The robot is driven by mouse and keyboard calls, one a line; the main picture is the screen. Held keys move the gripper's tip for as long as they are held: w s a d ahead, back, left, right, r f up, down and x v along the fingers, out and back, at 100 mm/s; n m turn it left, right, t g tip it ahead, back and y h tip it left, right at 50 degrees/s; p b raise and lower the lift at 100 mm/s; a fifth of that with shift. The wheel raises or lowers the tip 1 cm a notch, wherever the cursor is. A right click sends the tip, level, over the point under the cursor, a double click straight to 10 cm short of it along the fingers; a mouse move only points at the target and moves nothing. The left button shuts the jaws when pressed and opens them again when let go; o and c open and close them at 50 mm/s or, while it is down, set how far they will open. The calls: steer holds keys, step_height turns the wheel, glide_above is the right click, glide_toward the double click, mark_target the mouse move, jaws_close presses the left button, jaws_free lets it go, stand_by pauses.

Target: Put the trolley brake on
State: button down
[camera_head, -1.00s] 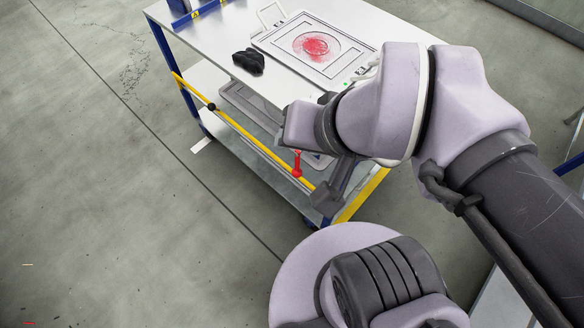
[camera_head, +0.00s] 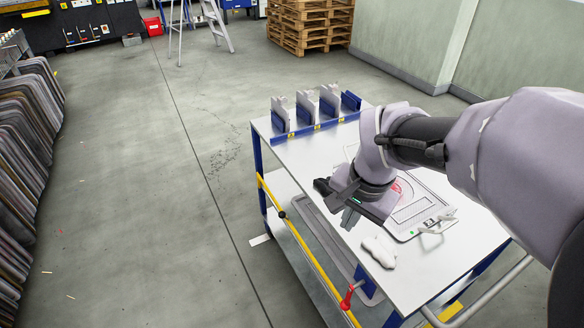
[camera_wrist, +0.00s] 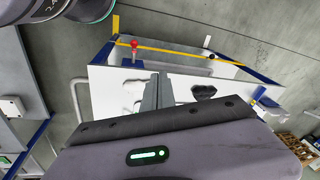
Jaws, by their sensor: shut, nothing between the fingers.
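The trolley (camera_head: 300,165) has a white top, blue legs and a yellow bar (camera_head: 302,262) along its near left side. A small red lever (camera_head: 347,297) sits at the near end of that bar; it also shows in the wrist view (camera_wrist: 134,46). Whether it is the brake, or set, I cannot tell. My gripper (camera_head: 350,216) is above the tabletop, apart from the lever and farther back. Its fingers (camera_wrist: 157,90) are shut and empty. The trolley's wheels are mostly hidden.
On the top are a framed panel (camera_head: 432,207), a white glove-like item (camera_head: 380,252), a dark one (camera_wrist: 204,92) and a blue rack (camera_head: 300,134) holding several plates. Stacked sheets (camera_head: 28,130) stand at far left, pallets (camera_head: 310,25) at the back.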

steer(key=w+a+f+m+g+p, duration=0.1)
steer(key=w+f+g+p, duration=0.15)
steer(key=w+f, duration=0.4)
step_height(320, 180, down, 22)
steer(key=w+a+m+g+h+p, duration=0.1)
steer(key=m+g+h+p, duration=0.1)
steer(key=p, duration=0.4)
steer(key=shift+a+r+h+p, duration=0.2)
steer(key=shift+h+p, duration=0.1)
steer(key=shift+h, duration=0.2)
steer(key=shift+f, duration=0.1)
steer(key=s+d+f+b, duration=0.1)
steer(key=s+d+f, duration=0.1)
steer(key=f, duration=0.3)
steer(key=s+d+f+b, duration=0.1)
steer(key=s+d+f, duration=0.1)
steer(key=f, duration=0.3)
steer(key=shift+s+d+b, duration=0.35)
steer(key=shift+s, duration=0.2)
